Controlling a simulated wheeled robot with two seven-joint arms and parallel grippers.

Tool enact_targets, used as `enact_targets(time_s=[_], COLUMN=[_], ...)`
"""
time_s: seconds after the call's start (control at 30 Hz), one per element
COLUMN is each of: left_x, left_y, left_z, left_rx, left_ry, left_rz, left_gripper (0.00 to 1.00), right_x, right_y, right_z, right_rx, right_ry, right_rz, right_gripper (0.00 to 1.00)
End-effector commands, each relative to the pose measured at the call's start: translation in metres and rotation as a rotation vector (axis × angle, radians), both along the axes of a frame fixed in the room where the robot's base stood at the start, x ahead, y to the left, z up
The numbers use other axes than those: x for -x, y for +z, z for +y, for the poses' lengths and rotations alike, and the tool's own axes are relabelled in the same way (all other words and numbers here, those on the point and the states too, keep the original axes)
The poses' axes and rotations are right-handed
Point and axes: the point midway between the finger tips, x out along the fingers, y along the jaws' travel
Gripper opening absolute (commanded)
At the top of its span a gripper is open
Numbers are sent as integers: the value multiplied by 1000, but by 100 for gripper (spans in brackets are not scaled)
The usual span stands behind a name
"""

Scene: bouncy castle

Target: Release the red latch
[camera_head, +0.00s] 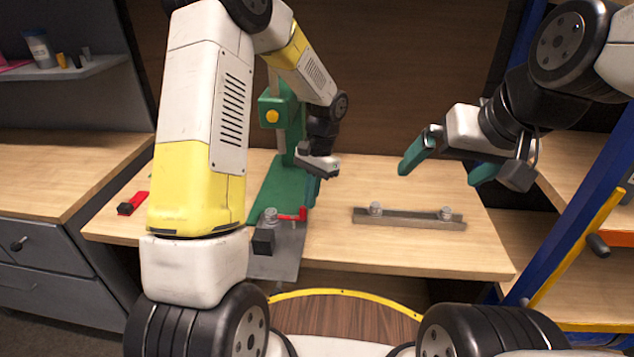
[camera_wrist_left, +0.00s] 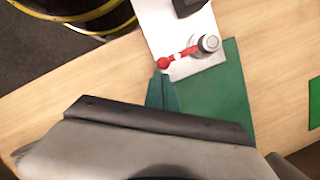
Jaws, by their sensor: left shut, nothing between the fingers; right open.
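The red latch (camera_head: 292,214) is a small red lever beside a metal bolt on a grey plate (camera_head: 285,255) at the table's front. In the left wrist view the latch (camera_wrist_left: 180,56) shows a red ball end and a red-and-white arm reaching to the bolt (camera_wrist_left: 208,43). My left gripper (camera_head: 314,190) is shut and empty, beside the green stand and behind the latch. In the left wrist view its teal fingertips (camera_wrist_left: 163,78) are close to the red ball; whether they touch I cannot tell. My right gripper (camera_head: 440,177) is open and empty above the table's right part.
A green stand (camera_head: 272,110) with a green base rises behind the plate. A grey bar with two bolts (camera_head: 410,219) lies on the table to the right. A red piece with a black block (camera_head: 133,203) lies at the left end. Bare tabletop (camera_head: 400,255) lies in front of the bar.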

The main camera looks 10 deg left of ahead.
Motion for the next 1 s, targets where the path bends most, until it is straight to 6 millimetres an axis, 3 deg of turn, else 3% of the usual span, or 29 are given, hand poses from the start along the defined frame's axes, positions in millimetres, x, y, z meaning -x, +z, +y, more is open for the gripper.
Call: enact_targets(time_s=[0.67, 1.0], left_x=[6, 17], left_y=[0, 0], left_z=[-3, -6], left_rx=[0, -1], left_ry=[-123, -320], left_rz=[0, 2], left_gripper=[0, 0], right_x=[0, 0], right_y=[0, 0], right_z=[0, 0], right_rx=[0, 0], right_ry=[0, 0], right_rz=[0, 0], right_gripper=[100, 100])
